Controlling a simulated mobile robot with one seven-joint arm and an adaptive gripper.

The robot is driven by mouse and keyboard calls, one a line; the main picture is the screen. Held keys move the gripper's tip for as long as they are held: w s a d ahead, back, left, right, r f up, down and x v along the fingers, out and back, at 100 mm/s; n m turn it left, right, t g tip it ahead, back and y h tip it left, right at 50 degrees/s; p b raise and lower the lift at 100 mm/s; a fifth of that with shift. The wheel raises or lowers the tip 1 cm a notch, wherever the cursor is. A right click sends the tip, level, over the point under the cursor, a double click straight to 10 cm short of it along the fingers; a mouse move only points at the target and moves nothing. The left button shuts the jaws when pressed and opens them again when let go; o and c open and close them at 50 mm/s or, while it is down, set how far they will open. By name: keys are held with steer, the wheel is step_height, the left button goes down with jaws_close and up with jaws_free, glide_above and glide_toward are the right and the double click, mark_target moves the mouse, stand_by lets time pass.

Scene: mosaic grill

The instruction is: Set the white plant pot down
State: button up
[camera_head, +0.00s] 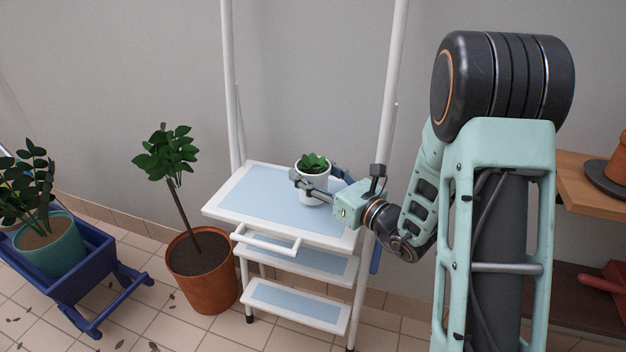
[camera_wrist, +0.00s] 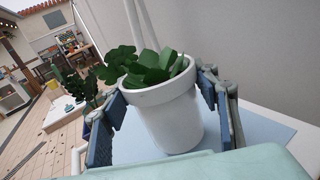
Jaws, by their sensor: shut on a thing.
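The white plant pot (camera_head: 314,186) holds a small green succulent (camera_head: 314,163) and is upright over the light-blue top of a white shelf stand (camera_head: 262,197). My gripper (camera_head: 310,188) reaches in from the right and is shut on the pot. In the wrist view the pot (camera_wrist: 169,118) is between my two finger pads (camera_wrist: 160,110), with the pale blue top (camera_wrist: 250,130) below and behind it. The pot's base is partly hidden, so I cannot tell whether it touches the top.
A tree in a terracotta pot (camera_head: 201,270) stands left of the stand. A blue cart (camera_head: 88,285) with a teal pot (camera_head: 50,246) is at far left. A wooden shelf (camera_head: 590,186) is at right. The left part of the stand's top is clear.

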steer(key=shift+f, duration=0.35)
steer(key=shift+f, duration=0.2)
steer(key=o, duration=1.5)
steer(key=shift+c, duration=0.2)
steer(key=shift+r, duration=0.2)
steer(key=shift+s+d, duration=0.15)
steer(key=shift+d, duration=0.05)
steer(key=p+v, duration=0.1)
steer(key=v, duration=1)
steer(key=shift+s+d+p, duration=0.15)
steer(key=shift+s+p, duration=0.15)
steer(key=shift+p, duration=0.1)
